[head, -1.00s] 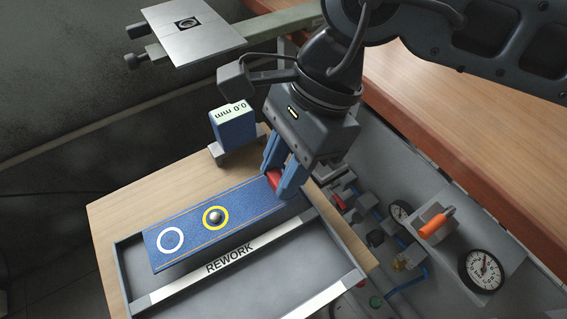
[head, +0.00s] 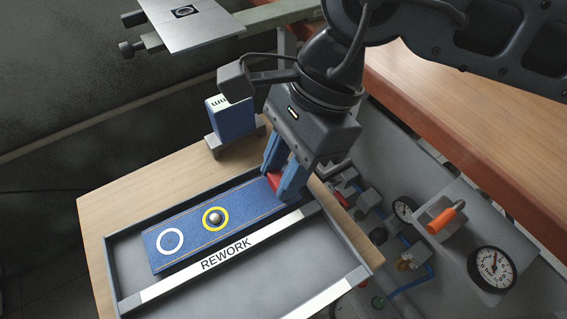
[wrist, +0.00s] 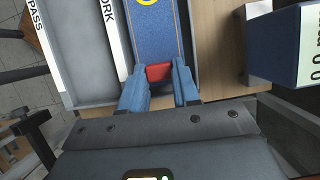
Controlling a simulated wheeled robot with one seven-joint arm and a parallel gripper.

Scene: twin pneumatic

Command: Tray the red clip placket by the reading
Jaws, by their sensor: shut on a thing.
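The placket (head: 190,235) is a long blue strip with a white ring, a yellow ring around a steel ball, and a red clip (head: 275,181) at its right end. My gripper (head: 282,184) is shut on the red clip, which also shows between the fingers in the wrist view (wrist: 159,72). The placket lies along the back compartment of the tray (head: 365,273), behind the strip marked REWORK (head: 228,254). I cannot tell whether it touches the tray floor. The reading block (head: 232,119) is partly hidden in the head view; its display in the wrist view (wrist: 313,45) shows "0.0 m", cut off.
A strip marked PASS (wrist: 42,37) shows in the wrist view. Dial gauges (head: 492,268), an orange-handled valve (head: 446,219) and blue tubing lie to the right. The compartment in front of REWORK looks empty.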

